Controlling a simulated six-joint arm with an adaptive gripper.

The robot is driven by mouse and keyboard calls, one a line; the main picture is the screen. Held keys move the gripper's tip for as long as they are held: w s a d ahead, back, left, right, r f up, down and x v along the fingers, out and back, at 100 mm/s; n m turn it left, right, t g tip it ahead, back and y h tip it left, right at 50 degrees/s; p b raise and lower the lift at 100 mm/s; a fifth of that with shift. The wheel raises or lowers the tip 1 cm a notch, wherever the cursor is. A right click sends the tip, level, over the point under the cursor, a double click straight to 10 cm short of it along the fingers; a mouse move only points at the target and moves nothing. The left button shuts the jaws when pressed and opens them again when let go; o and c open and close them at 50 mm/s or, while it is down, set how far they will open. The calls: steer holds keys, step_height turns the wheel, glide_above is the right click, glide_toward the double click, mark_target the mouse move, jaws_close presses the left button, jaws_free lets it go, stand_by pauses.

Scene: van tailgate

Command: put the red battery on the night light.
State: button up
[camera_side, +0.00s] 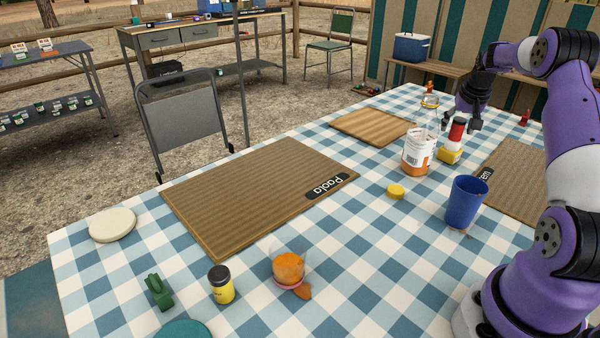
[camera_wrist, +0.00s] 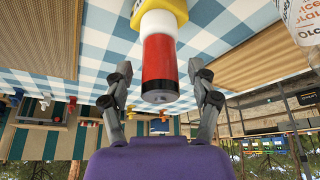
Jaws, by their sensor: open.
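The red battery (camera_side: 457,131) is an upright red cylinder with a dark end. It stands on the white upper part of a small light with a yellow base, which I take to be the night light (camera_side: 449,156). The wrist view shows the red battery (camera_wrist: 159,62) in line with the white part and yellow base of the night light (camera_wrist: 157,22). My gripper (camera_side: 464,117) is at the battery's upper end. In the wrist view my gripper (camera_wrist: 161,74) is open, with one finger on each side of the battery and visible gaps. The light's far side is hidden.
A clear bottle with orange contents (camera_side: 417,152) stands close left of the light. A blue cup (camera_side: 465,202) and yellow disc (camera_side: 395,191) are nearer the camera. A wooden board (camera_side: 370,127) lies behind. The checked cloth between the mats has free room.

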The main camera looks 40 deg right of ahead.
steer(key=v, duration=1.2)
steer(key=w+a+r+n+t, duration=0.1)
steer(key=w+a+r+n, duration=0.1)
steer(key=a, duration=0.5)
steer(key=w+a+r+n, duration=0.1)
steer(key=w+a, duration=0.1)
steer(key=a, duration=0.4)
steer(key=s+a+f+n+t+y, duration=0.1)
steer(key=s+a+n, duration=0.3)
steer(key=a, duration=0.8)
steer(key=s+a+f+n+t+y, duration=0.1)
steer(key=s+a+f+n+y, duration=0.1)
steer(key=a, duration=1)
steer(key=s+f+n, duration=0.1)
steer(key=s+n, duration=0.1)
steer(key=s, duration=0.1)
steer(key=shift+f+y, duration=0.2)
steer(key=shift+y, duration=0.2)
